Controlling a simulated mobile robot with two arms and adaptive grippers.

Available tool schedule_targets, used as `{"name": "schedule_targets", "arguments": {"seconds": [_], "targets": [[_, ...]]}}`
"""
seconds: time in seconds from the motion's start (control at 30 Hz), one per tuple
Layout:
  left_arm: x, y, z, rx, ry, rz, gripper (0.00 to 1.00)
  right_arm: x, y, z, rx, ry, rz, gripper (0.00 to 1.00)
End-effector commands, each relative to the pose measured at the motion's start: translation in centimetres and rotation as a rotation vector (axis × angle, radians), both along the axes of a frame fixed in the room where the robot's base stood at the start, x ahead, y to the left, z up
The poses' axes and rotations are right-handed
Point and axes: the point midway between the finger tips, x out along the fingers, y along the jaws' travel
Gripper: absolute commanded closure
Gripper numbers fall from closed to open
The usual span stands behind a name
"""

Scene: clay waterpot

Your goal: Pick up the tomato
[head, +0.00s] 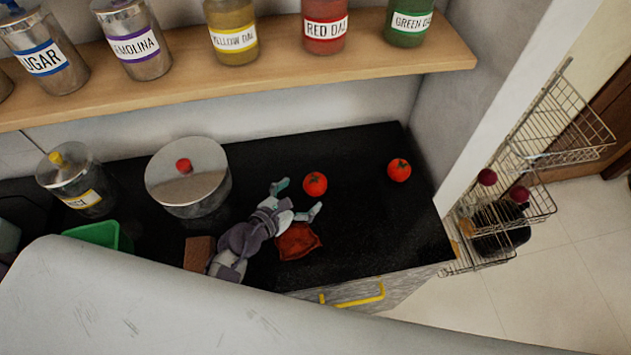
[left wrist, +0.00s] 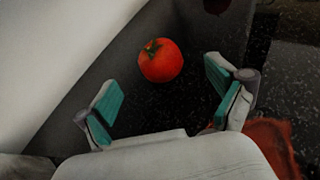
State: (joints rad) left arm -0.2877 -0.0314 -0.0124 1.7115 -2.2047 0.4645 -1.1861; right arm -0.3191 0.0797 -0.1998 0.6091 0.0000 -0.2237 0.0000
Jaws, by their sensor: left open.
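Two red tomatoes are on the black counter in the head view. The nearer tomato (head: 315,184) sits just beyond and between the fingertips of my left gripper (head: 298,199). The other tomato (head: 399,170) lies farther right, near the counter's right end. In the left wrist view one whole tomato (left wrist: 160,61) with a green stem shows ahead of the open fingers (left wrist: 163,100), apart from them. My left gripper is open and empty, with teal finger pads. My right gripper is not in view.
A red-orange cloth (head: 298,241) lies beside the left gripper. A steel pot (head: 188,178), a rice jar (head: 76,182) and a green container (head: 97,235) stand to the left. A shelf (head: 420,57) with labelled jars hangs above. A wire rack (head: 500,205) stands right.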

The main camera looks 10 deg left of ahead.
Motion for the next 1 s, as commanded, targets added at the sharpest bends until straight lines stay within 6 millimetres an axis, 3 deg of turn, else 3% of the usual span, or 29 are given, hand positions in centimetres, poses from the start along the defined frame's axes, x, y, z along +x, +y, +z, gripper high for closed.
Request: {"name": "schedule_targets", "arguments": {"seconds": [0.13, 0.37, 0.57, 0.83, 0.87, 1.0], "targets": [[1.3, -0.6, -0.6, 0.0, 0.0, -0.001, 0.06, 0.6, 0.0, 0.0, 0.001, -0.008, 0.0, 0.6], [3.3, -1.4, -1.6, -0.002, 0.0, 0.001, 0.06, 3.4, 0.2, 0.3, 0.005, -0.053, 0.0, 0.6], [5.4, -2.4, -2.7, 0.0, 0.0, 0.0, 0.06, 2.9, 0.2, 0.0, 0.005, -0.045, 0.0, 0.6], [5.7, -2.5, -2.9, 0.0, 0.001, 0.0, 0.06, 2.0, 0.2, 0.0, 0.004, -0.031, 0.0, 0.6], [5.7, -2.5, -2.9, 0.0, 0.001, 0.0, 0.08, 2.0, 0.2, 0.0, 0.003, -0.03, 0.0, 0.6], [5.7, -2.5, -2.9, 0.0, 0.001, 0.0, 0.31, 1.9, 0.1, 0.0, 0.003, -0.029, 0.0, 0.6]]}}
